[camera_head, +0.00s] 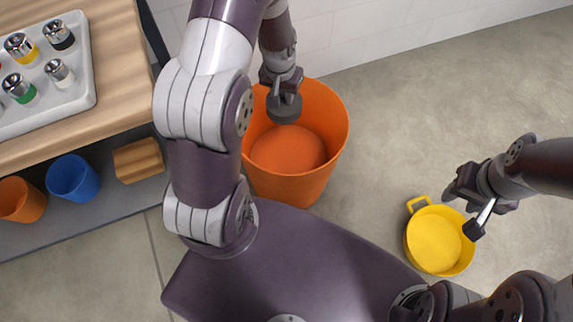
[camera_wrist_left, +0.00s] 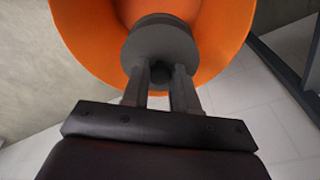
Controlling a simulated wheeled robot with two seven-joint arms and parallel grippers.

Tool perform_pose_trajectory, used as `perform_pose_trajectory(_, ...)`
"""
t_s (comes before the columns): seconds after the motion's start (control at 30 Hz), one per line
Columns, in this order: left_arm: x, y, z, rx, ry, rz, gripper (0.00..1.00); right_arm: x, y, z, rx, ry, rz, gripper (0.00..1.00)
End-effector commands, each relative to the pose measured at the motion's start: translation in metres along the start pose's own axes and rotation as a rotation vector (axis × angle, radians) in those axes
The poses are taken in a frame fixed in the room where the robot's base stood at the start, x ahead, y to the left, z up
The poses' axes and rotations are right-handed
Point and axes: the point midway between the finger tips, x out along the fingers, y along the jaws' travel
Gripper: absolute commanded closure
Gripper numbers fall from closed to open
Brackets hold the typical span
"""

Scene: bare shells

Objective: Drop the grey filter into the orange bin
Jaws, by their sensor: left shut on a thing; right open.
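The grey filter (camera_head: 284,108) is a dark grey round piece held in my left gripper (camera_head: 283,92). It also shows in the left wrist view (camera_wrist_left: 160,45), between the two fingers of the left gripper (camera_wrist_left: 160,80). The orange bin (camera_head: 290,185) stands on the floor, open at the top. In the head view the filter appears over the bin's opening, toward its back part; its exact height above the rim is hard to tell. The bin (camera_wrist_left: 85,30) lies beyond the filter in the left wrist view. My right gripper (camera_head: 461,209) is open and empty, near the yellow bucket.
A yellow bucket (camera_head: 438,240) with a handle stands on the floor at the right. A wooden table (camera_head: 120,75) at the left bears a white tray (camera_head: 88,98) with several coloured-banded sockets. Below are a blue cup (camera_head: 72,178), an orange cup (camera_head: 20,200) and a wooden block (camera_head: 138,160).

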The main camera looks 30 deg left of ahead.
Motion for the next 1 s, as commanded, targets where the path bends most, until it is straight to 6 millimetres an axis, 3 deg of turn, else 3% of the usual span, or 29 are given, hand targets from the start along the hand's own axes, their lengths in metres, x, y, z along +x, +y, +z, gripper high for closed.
perform_pose_trajectory(0.03, 0.007, -0.001, 0.001, -0.002, 0.002, 0.000, 1.00, 0.010, 0.000, 0.001, 0.000, 0.001, 0.000, 0.57)
perform_pose_trajectory(0.23, 0.017, -0.002, 0.002, -0.003, 0.000, 0.000, 1.00, 0.022, 0.000, 0.002, 0.000, 0.002, 0.000, 0.57)
perform_pose_trajectory(0.53, 0.060, -0.002, 0.007, -0.003, 0.001, 0.000, 1.00, 0.068, 0.000, 0.007, 0.000, 0.001, 0.000, 0.57)
perform_pose_trajectory(0.87, 0.061, -0.002, 0.008, -0.003, 0.001, 0.000, 1.00, 0.070, 0.000, 0.008, 0.000, 0.001, 0.000, 0.57)
perform_pose_trajectory(0.9, 0.061, -0.002, 0.008, -0.003, 0.001, 0.000, 0.59, 0.070, 0.000, 0.008, 0.000, 0.001, 0.000, 0.57)
perform_pose_trajectory(0.97, 0.061, -0.002, 0.008, -0.003, 0.001, 0.000, 0.42, 0.070, 0.000, 0.008, 0.000, 0.001, 0.000, 0.57)
perform_pose_trajectory(1.0, 0.062, -0.002, 0.008, -0.003, 0.001, 0.000, 0.42, 0.070, 0.000, 0.008, 0.000, 0.001, 0.000, 0.57)
